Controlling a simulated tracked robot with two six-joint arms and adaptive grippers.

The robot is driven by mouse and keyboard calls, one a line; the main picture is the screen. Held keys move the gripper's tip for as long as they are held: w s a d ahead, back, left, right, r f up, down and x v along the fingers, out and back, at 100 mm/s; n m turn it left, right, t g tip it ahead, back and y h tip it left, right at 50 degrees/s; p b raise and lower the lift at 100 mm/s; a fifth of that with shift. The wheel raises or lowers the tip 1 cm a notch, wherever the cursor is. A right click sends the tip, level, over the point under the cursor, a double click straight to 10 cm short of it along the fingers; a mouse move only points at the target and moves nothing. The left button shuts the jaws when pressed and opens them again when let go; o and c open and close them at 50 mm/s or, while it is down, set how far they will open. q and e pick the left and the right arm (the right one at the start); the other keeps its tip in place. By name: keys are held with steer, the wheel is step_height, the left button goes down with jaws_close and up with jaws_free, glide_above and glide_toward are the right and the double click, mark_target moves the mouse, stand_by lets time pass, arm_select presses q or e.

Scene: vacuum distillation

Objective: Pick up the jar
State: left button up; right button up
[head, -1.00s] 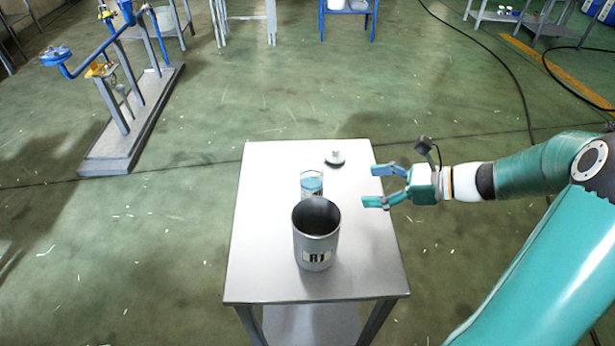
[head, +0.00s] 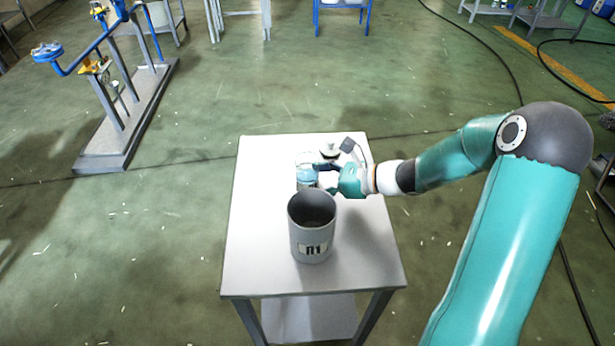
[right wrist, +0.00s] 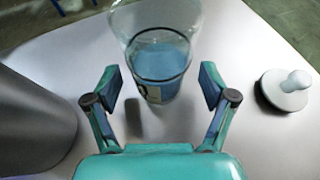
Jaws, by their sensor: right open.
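The glass jar (head: 305,173) with blue liquid stands upright on the metal table (head: 255,270), behind the grey canister. In the right wrist view the jar (right wrist: 160,62) is straight ahead, at the tips of my right gripper (right wrist: 161,85). The fingers are open, one to each side of the jar's lower part, with gaps visible. In the head view my right gripper (head: 322,178) reaches in from the right at the jar and partly hides it. A round lid with a knob (head: 329,151) lies behind it, and right of the jar in the wrist view (right wrist: 287,90). My left gripper is out of view.
A grey metal canister (head: 312,240) with a label stands just in front of the jar, close to the right gripper. It fills the left of the wrist view (right wrist: 30,125). The table's front right area is clear.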

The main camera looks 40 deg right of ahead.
steer(key=shift+x, duration=0.95)
steer(key=shift+c, duration=0.3)
steer(key=c, duration=1.3)
steer(key=shift+r, duration=0.1)
steer(key=shift+c, duration=0.2)
steer(key=shift+r, duration=0.2)
